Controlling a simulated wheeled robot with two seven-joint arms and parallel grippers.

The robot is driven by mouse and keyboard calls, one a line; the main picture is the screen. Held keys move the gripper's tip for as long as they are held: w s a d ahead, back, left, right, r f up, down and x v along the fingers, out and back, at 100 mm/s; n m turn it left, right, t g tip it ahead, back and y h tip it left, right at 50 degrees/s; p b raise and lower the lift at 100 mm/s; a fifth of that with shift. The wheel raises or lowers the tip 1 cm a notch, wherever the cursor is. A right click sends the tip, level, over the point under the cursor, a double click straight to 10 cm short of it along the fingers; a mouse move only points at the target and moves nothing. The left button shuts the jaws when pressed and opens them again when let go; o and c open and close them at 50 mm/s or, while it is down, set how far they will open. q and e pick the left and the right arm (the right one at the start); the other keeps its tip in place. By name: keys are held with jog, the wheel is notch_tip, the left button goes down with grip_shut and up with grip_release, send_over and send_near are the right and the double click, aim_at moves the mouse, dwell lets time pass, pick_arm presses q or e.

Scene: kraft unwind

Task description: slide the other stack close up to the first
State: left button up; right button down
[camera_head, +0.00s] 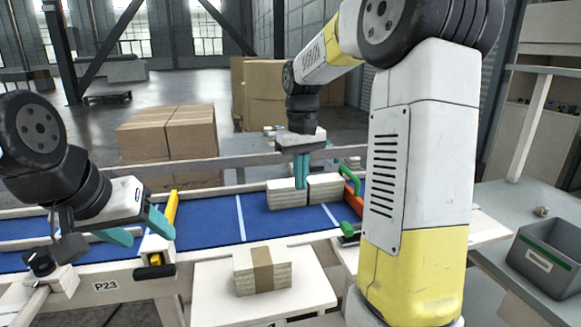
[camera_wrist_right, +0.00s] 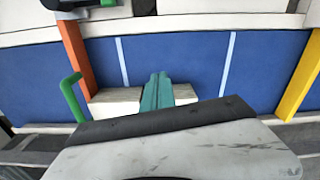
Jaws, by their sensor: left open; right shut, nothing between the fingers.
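Two pale stacks lie on the blue belt in the head view: a left stack (camera_head: 287,198) and a right stack (camera_head: 326,188) close to the orange bar. My right gripper (camera_head: 300,186) is shut and empty, teal fingers pointing down where the stacks meet; I cannot tell whether it touches either one. In the right wrist view its fingers (camera_wrist_right: 157,92) hide the space between the right stack (camera_wrist_right: 115,106) and the left stack (camera_wrist_right: 184,93). My left gripper (camera_head: 140,230) is open and empty over the near belt edge at left.
A banded stack (camera_head: 263,272) lies on a white side table (camera_head: 210,295) in front of the belt. An orange bar (camera_head: 352,200) with green handles crosses the belt at right, and a yellow bar (camera_head: 171,208) at left. A grey bin (camera_head: 548,258) stands far right. The belt between is clear.

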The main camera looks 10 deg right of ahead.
aim_at(291, 186)
notch_tip(291, 186, down, 4)
jog(key=w, duration=0.3)
jog(key=shift+a+f, duration=0.3)
jog(key=shift+a, duration=0.05)
jog(key=shift+w+a, duration=0.1)
jog(key=shift+w, duration=0.4)
jog(key=shift+w+r, duration=0.1)
jog(key=shift+w, duration=0.05)
jog(key=shift+w+a, duration=0.2)
jog(key=shift+w, duration=0.7)
jog(key=shift+s, duration=0.3)
jog(key=shift+w, duration=0.1)
